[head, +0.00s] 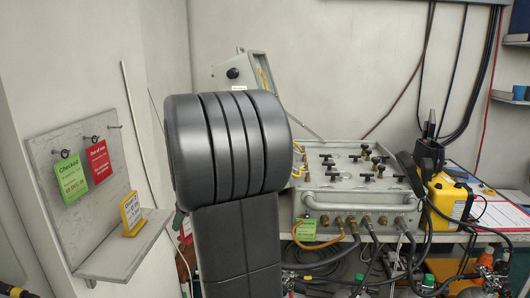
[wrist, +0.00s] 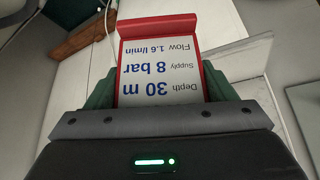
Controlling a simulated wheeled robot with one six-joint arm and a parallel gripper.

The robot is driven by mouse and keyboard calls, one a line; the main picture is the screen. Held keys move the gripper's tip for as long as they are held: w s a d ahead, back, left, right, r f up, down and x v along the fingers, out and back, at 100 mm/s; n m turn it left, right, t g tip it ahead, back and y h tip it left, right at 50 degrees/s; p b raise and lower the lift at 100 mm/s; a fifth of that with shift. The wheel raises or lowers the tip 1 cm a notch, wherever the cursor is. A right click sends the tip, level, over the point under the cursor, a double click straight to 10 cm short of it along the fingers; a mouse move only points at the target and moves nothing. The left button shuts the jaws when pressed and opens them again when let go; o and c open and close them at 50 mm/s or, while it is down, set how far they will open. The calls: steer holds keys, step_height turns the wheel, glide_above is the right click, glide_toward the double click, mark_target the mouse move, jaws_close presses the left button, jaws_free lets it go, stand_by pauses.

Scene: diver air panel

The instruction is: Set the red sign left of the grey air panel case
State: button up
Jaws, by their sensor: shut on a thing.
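The red sign (wrist: 160,28) has a white face with depth, supply and flow figures, upside down in the wrist view. My gripper (wrist: 160,88) has its green fingers closed on the sign's two sides. In the head view a sliver of the red sign (head: 186,231) shows at the left edge of my arm, which hides the rest. The grey air panel case (head: 318,205) stands open on the bench at centre right, with knobs on top and hoses at its front. My arm hides the area directly left of the case.
A yellow sign (head: 131,212) stands on the grey wall shelf (head: 110,262) at left, below hanging green (head: 70,176) and red (head: 98,161) tags. A yellow device (head: 447,198) and black pen cup (head: 429,155) are right of the case. Hoses crowd the bench front.

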steer(key=w+d+f+m+t+h, duration=0.1)
steer(key=w+d+f+m, duration=0.3)
steer(key=d+f, duration=0.3)
steer(key=w+d+f+m+t+h, duration=0.2)
steer(key=w+d+f+m, duration=0.2)
steer(key=d, duration=0.9)
step_height(320, 180, down, 4)
steer(key=shift+d+r+m, duration=0.2)
steer(key=shift+r+m, duration=0.05)
steer(key=shift+m, duration=0.25)
